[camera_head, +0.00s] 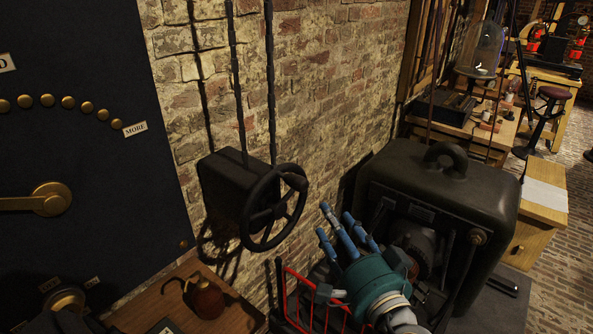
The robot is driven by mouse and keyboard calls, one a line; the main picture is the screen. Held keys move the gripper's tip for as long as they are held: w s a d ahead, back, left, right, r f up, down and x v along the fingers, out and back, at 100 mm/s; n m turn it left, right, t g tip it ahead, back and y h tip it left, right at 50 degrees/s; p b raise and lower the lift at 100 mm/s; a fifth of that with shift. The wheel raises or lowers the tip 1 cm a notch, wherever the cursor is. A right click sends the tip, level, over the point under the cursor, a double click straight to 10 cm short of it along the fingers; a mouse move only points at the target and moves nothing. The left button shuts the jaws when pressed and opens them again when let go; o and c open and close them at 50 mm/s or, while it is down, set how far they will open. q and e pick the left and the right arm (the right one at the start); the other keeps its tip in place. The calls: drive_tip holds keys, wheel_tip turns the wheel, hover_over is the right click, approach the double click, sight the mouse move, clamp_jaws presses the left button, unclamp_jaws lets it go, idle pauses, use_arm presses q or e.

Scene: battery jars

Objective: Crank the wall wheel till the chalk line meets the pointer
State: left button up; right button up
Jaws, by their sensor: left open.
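The wall wheel (279,209) is a dark spoked handwheel on the front of a dark box (232,183) against the brick wall. Two dark chains or rods rise from the box. I cannot make out a chalk line or a pointer. My left gripper (338,222), with blue fingers and a teal body, is to the right of the wheel and a little lower in the picture. Its fingers are spread, empty and apart from the wheel, pointing up and left. My right gripper is not in view.
A large dark machine (440,185) with a top handle stands right behind my left gripper. A red wire rack (300,300) is below the wheel. A reddish-brown round jar (207,298) sits on a wooden surface (150,310). A dark panel (90,150) with brass studs fills the left.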

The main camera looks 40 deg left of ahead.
use_arm(q)
drive_tip(key=n+g+y, duration=0.1)
drive_tip(key=n, duration=0.1)
approach(302, 190)
drive_tip(key=w+a, duration=0.1)
drive_tip(key=p+x, duration=0.4)
drive_tip(key=x, duration=0.5)
drive_tip(key=shift+a+r, duration=0.2)
drive_tip(key=shift+a, duration=0.15)
drive_tip(key=shift+x, duration=0.8)
drive_tip(key=shift+d+f, duration=0.1)
drive_tip(key=shift+f, duration=0.1)
drive_tip(key=c, duration=1)
clamp_jaws()
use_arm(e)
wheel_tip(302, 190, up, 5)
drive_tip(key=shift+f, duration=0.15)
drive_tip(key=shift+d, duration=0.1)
